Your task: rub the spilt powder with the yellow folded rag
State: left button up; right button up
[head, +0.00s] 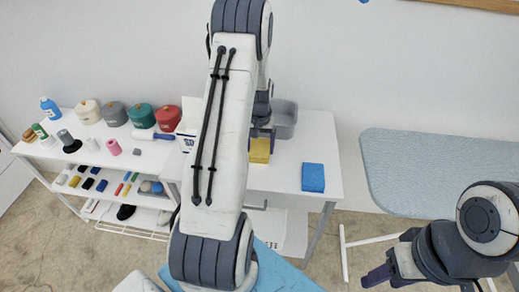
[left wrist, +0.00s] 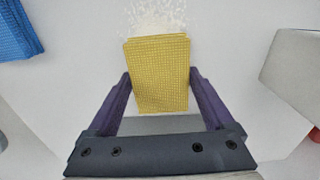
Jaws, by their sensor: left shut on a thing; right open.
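The yellow folded rag (left wrist: 160,75) lies between the two purple fingers of my left gripper (left wrist: 160,80) in the left wrist view, and the fingers are shut on its sides. In the head view the rag (head: 260,150) shows at the white table, partly hidden by my left arm. The spilt powder (left wrist: 158,18) is a patch of white grains just beyond the rag's far edge in the left wrist view. I cannot make the powder out in the head view. My right gripper (head: 378,277) is open and empty at the lower right, away from the table.
A blue folded cloth (head: 313,178) lies right of the rag. A grey bin (head: 285,120) stands behind it. Several lidded pots (head: 113,114) and bottles stand on the left shelf unit. A blue-topped board (head: 430,170) is at the right.

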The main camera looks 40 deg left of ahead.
aim_at(256, 174)
pick_arm(q)
jog(key=shift+w+a, duration=0.4)
jog(key=shift+w, duration=0.2)
jog(key=shift+w+a, duration=0.35)
jog(key=shift+w, duration=0.25)
jog(key=shift+f, duration=0.1)
jog(key=shift+s+d, duration=0.1)
jog(key=shift+s+d+p, duration=0.3)
jog(key=shift+s+d, duration=0.25)
jog(key=shift+s, duration=0.35)
jog(key=shift+s+d+p, duration=0.3)
jog(key=shift+s+d, duration=0.2)
jog(key=shift+s, duration=0.35)
jog(key=shift+s+d+r, duration=0.1)
jog(key=shift+s+d, duration=0.35)
jog(key=shift+s, duration=0.3)
jog(key=shift+s+d+r, duration=0.1)
jog(key=shift+s+d, duration=0.35)
jog(key=shift+s, duration=0.3)
jog(key=shift+s+d+f+p, duration=0.1)
jog(key=shift+s+d, duration=0.3)
jog(key=shift+s, duration=0.2)
jog(key=shift+s+d+p, duration=0.1)
jog(key=shift+s+d, duration=0.25)
jog(key=shift+s, duration=0.3)
jog(key=shift+s+d+f+p, duration=0.1)
jog(key=shift+s+d, duration=0.3)
jog(key=shift+s, duration=0.2)
